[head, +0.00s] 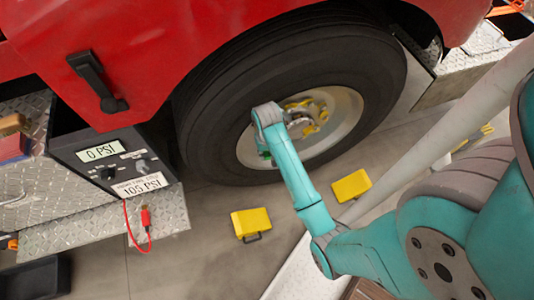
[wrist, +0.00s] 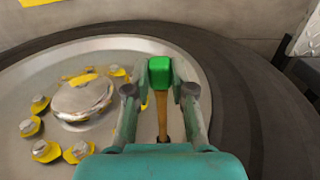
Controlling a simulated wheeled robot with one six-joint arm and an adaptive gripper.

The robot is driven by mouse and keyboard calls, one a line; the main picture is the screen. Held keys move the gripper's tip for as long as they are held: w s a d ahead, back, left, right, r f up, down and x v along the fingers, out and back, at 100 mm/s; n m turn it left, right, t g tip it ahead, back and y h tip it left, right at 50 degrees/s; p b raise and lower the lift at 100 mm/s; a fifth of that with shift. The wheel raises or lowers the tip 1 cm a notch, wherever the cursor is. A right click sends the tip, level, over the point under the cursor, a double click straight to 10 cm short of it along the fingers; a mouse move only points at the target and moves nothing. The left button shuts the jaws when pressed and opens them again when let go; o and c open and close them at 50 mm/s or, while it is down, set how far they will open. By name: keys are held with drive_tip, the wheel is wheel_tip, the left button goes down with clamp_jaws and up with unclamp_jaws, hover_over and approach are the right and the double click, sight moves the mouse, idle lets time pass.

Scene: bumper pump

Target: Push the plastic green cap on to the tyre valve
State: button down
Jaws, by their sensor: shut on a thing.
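The green cap (wrist: 160,71) sits between the fingertips of my gripper (wrist: 161,78) in the wrist view. The gripper is shut on it. The brass-coloured tyre valve (wrist: 162,118) runs between the fingers, and its upper end meets the cap's lower edge in the picture. I cannot tell whether the cap is seated on it or only lined up with it. In the head view my gripper (head: 264,148) is at the left part of the wheel rim, largely hidden by my arm; only a bit of green shows there.
The large black tyre (head: 215,110) surrounds the pale wheel rim (head: 343,112), with yellow-marked nuts round its hub (wrist: 82,98). Two yellow chocks (head: 251,222) (head: 351,186) lie on the floor. A pressure box (head: 110,160) reading 0 PSI and a red hose (head: 129,225) are at left.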

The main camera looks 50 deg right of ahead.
drive_tip(key=shift+w+d, duration=0.15)
drive_tip(key=shift+w, duration=0.05)
drive_tip(key=c, duration=0.9)
unclamp_jaws()
